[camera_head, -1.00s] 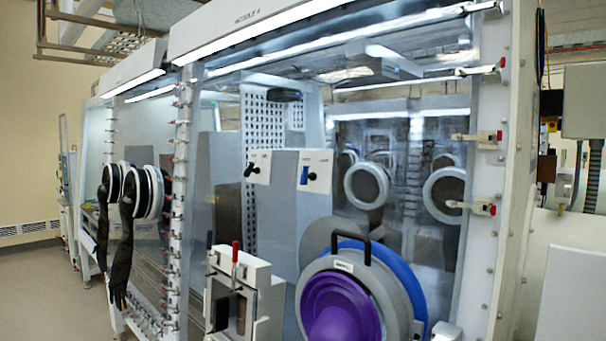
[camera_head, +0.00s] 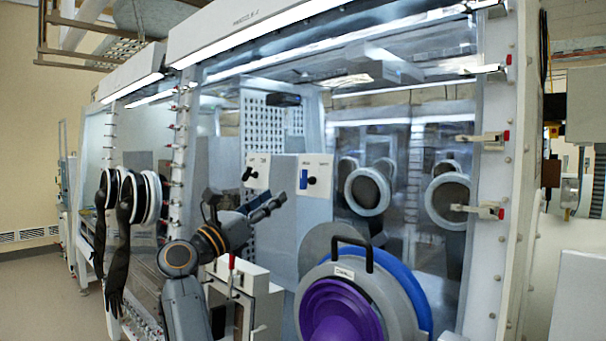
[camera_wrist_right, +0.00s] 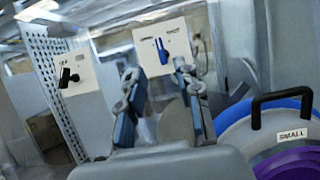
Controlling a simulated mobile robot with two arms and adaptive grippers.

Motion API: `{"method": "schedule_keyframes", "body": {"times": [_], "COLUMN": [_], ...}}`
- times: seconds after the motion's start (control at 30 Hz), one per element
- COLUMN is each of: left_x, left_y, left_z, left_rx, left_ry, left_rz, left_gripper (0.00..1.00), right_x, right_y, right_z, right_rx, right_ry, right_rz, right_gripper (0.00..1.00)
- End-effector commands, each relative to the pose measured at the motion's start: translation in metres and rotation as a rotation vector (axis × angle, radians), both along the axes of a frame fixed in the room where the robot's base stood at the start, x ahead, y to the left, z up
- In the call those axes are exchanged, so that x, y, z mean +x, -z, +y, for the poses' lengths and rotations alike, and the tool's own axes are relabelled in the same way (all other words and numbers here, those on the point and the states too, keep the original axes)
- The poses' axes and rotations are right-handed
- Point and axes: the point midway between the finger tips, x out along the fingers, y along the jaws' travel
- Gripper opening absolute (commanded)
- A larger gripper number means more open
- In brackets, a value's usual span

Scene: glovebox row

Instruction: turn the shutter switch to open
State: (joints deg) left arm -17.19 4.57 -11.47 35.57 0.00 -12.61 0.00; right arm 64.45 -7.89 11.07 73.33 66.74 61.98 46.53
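The blue switch handle (camera_head: 303,179) sits on a white plate (camera_head: 315,175) on a grey panel at the cabinet's front and stands about upright. In the right wrist view the blue handle (camera_wrist_right: 162,51) shows between two small labels; the right one seems to read SHUT, the left is blurred. A black knob (camera_head: 248,173) is on a separate white plate to its left. My right gripper (camera_head: 268,204) is in front of the panel, lower left of the blue handle, apart from it. In the wrist view its fingers (camera_wrist_right: 158,77) are spread and empty. My left gripper is out of view.
A round port with a purple cover (camera_head: 335,312) and black handle (camera_head: 352,249) stands out at the lower right. A small white box with a red lever (camera_head: 231,262) is below my right arm. Black gloves (camera_head: 122,245) hang at the left.

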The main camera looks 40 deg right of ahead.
Motion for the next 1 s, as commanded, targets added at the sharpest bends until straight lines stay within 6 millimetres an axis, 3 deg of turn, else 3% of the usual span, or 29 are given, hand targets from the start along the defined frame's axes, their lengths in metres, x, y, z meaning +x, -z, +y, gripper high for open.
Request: {"method": "schedule_keyframes", "body": {"times": [0.23,0.5,0.7,1.0], "left_x": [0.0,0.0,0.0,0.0], "left_y": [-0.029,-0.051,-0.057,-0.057], "left_z": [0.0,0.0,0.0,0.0], "left_rx": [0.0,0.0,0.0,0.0], "left_ry": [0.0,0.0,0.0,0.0], "left_rz": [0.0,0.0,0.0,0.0], "left_gripper": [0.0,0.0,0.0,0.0], "right_x": [0.004,0.01,0.012,0.013], "right_y": [-0.027,-0.044,-0.048,-0.048], "right_z": [-0.049,-0.094,-0.11,-0.113], "right_rx": [-0.005,-0.006,-0.005,-0.004], "right_ry": [0.006,0.002,0.002,0.001], "right_rz": [0.004,0.005,0.005,0.005], "right_gripper": [0.34,0.34,0.34,0.34]}}
